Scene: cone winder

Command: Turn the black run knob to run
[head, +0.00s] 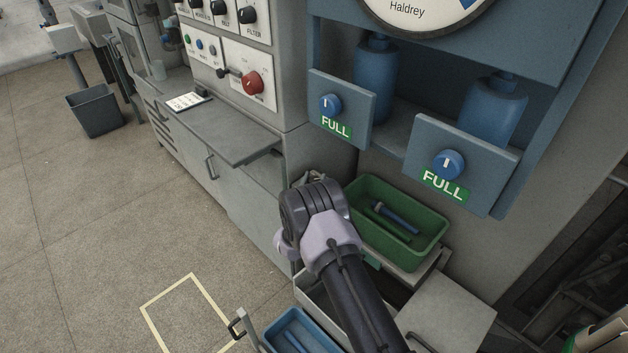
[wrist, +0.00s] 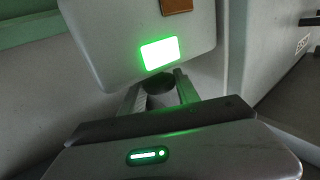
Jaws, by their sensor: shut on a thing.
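In the wrist view a dark round knob (wrist: 158,86) sits below a lit green window (wrist: 160,53) on a grey housing (wrist: 110,45). My gripper (wrist: 160,98) has a finger on each side of this knob and is shut on it. The knob's pointer and any run mark are hidden or too dark to read. In the head view my own arm and wrist cover the fingertips and the knob, beside the grey cabinet.
A green bin (head: 432,240) with blue and green rods stands right of my wrist. A blue tray (head: 275,331) lies lower. Blue panels with FULL knobs (head: 448,164) overhang at right. A grey shelf (head: 232,140) juts out at left. Floor at left is open.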

